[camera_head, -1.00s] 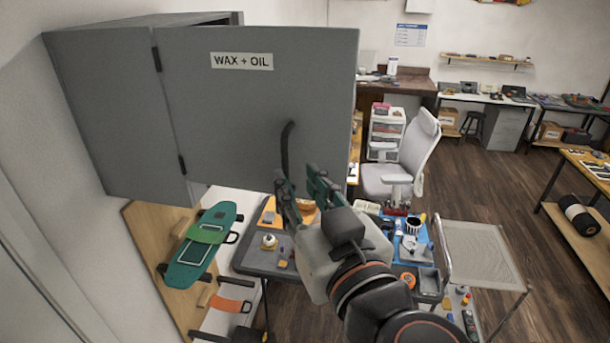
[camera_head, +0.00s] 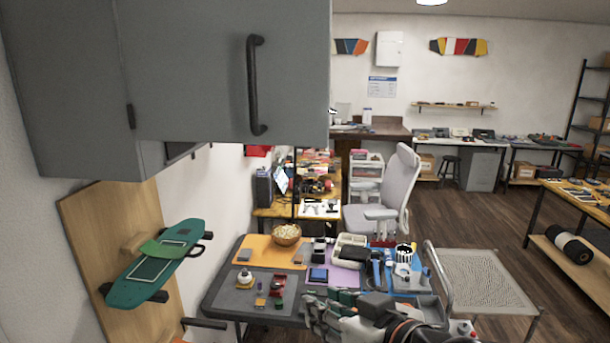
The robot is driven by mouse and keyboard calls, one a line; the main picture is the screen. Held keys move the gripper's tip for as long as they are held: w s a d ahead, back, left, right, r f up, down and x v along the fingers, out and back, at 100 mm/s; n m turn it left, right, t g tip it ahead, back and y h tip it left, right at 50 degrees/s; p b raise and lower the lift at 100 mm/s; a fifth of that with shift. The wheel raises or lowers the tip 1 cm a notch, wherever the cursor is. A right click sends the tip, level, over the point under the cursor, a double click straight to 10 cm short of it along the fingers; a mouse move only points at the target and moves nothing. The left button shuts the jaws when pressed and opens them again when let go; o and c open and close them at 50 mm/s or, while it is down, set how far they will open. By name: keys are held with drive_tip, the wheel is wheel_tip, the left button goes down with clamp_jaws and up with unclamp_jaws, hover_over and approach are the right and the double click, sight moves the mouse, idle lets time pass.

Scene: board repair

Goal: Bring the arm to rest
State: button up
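My gripper (camera_head: 318,312) is at the bottom of the head view, low in front of the near edge of the work table (camera_head: 213,296). The fingers show small and dark against the table edge, and I cannot tell how far apart they are. I see nothing clearly held in them. My arm runs off the bottom edge of the picture to the right. The grey wall cabinet (camera_head: 190,65) fills the upper left, with its dark curved handle (camera_head: 254,85) in full view and clear of my gripper.
A green skateboard (camera_head: 155,268) hangs on a wooden wall panel at the left. The table holds a wooden bowl (camera_head: 286,236), a blue tray and several small tools. A wheeled cart (camera_head: 480,280) and a grey chair (camera_head: 396,195) stand to the right. Open floor lies beyond.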

drive_tip(key=s+d+f+m+g+h+b, duration=0.2)
drive_tip(key=d+f+b, duration=0.3)
drive_tip(key=d+f, duration=0.3)
drive_tip(key=s+d+f+m+g+h+b, duration=0.1)
drive_tip(key=d+f+m+g+h+b, duration=0.1)
drive_tip(key=d+f, duration=0.6)
wheel_tip(320, 180, down, 5)
drive_tip(key=m+h+b, duration=0.1)
drive_tip(key=h+b, duration=0.1)
drive_tip(key=b, duration=0.1)
drive_tip(key=shift+s+d+m+h, duration=0.2)
drive_tip(key=shift+s+m+h, duration=0.1)
drive_tip(key=shift+s, duration=0.1)
drive_tip(key=shift+a+r, duration=0.1)
drive_tip(key=shift+a, duration=0.05)
